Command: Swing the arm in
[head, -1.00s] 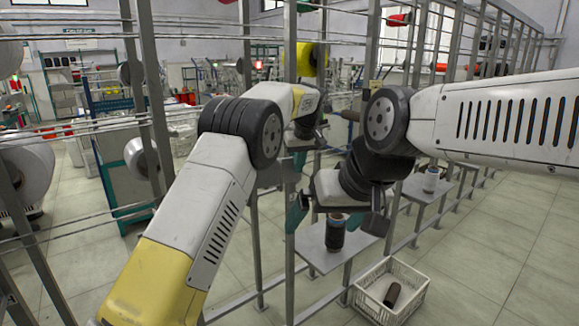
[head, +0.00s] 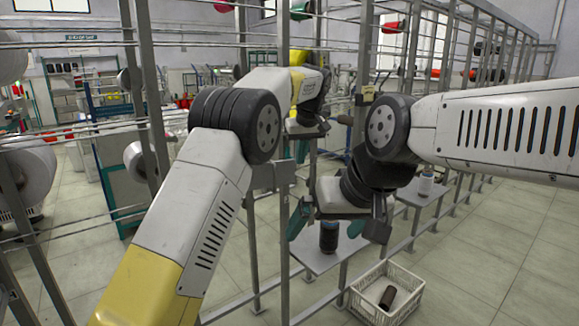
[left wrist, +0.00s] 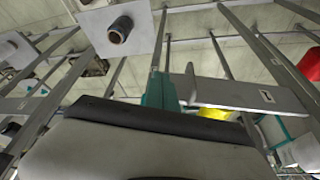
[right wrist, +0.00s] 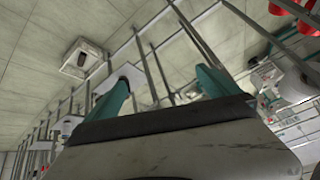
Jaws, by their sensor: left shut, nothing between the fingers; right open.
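A grey bar with a small label (left wrist: 250,96), which may be the arm, lies just right of my left gripper's teal fingers in the left wrist view. A grey bracket (head: 272,176) shows on the post in the head view; I cannot tell whether it is the same part. My left gripper (head: 302,152) is shut and empty beside the post, partly hidden by its own wrist; its fingers also show in the left wrist view (left wrist: 158,90). My right gripper (head: 325,226) is open, lower, near the dark bobbin (head: 329,238) on the shelf; its spread fingers show in the right wrist view (right wrist: 162,86).
The metal shelf (head: 312,262) is fixed to the rack posts. A white crate (head: 362,305) with a dark bobbin (head: 387,298) stands on the floor. A yellow spool (head: 297,57) sits behind my left wrist. The floor at the right is clear.

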